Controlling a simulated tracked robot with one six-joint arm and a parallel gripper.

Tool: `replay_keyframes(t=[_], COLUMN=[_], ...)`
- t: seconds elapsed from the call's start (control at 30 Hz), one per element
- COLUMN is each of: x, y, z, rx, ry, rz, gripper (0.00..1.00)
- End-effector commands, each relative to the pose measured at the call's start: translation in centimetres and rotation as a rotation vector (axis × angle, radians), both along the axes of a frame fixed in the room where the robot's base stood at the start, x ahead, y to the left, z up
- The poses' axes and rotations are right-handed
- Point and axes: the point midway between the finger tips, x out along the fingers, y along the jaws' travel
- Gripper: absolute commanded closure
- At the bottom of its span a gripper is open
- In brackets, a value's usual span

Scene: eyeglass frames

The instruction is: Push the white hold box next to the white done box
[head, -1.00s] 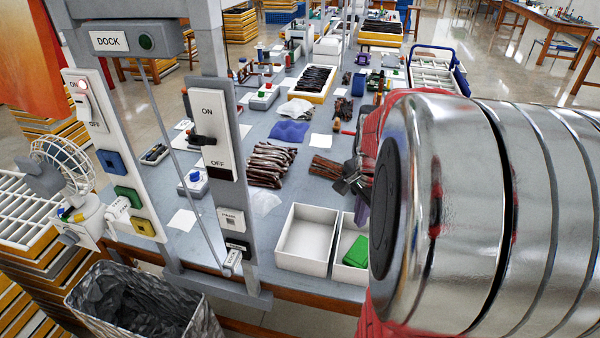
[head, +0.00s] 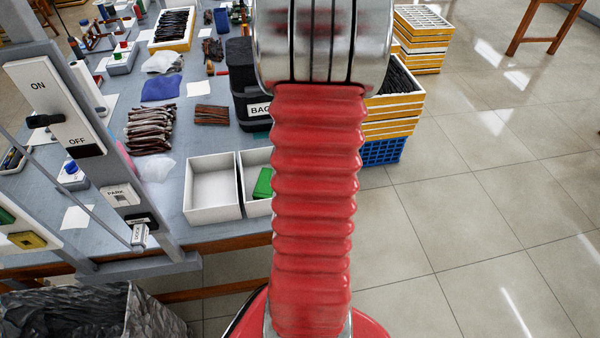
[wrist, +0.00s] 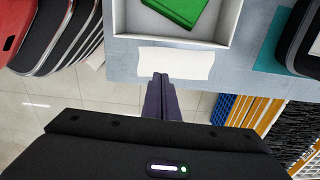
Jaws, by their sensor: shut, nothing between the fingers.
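Two white open-topped boxes stand side by side at the table's front edge in the head view. The left box (head: 213,190) looks empty. The right box (head: 257,201) holds a green item (head: 264,183) and is partly hidden behind my arm. No hold or done wording is readable on either. In the wrist view a white box (wrist: 228,22) with the green item (wrist: 178,8) lies at the top. A blank-looking white label (wrist: 176,62) is at the table edge in front of it. My gripper (wrist: 160,76) is shut and empty, its tips at that label's lower edge.
A black bin (head: 250,85) marked "BAG" stands behind the right box. A switch panel (head: 57,107) stands at the left. Stacked yellow trays (head: 392,125) are right of the table. Open floor (head: 490,220) lies to the right.

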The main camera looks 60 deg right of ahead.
Motion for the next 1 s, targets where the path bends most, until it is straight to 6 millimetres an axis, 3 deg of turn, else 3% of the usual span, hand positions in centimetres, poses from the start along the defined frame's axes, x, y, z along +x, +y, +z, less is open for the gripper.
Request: replay_keyframes(t=[0.27,0.8,1.0], x=[0.0,0.1,2.3], y=[0.1,0.2,1.9], z=[-2.4,-10.2,-9.9], rx=[0.003,0.002,0.000], ry=[0.001,0.000,0.000], rz=[0.001,0.003,0.004], gripper=[1.00,1.00,1.00])
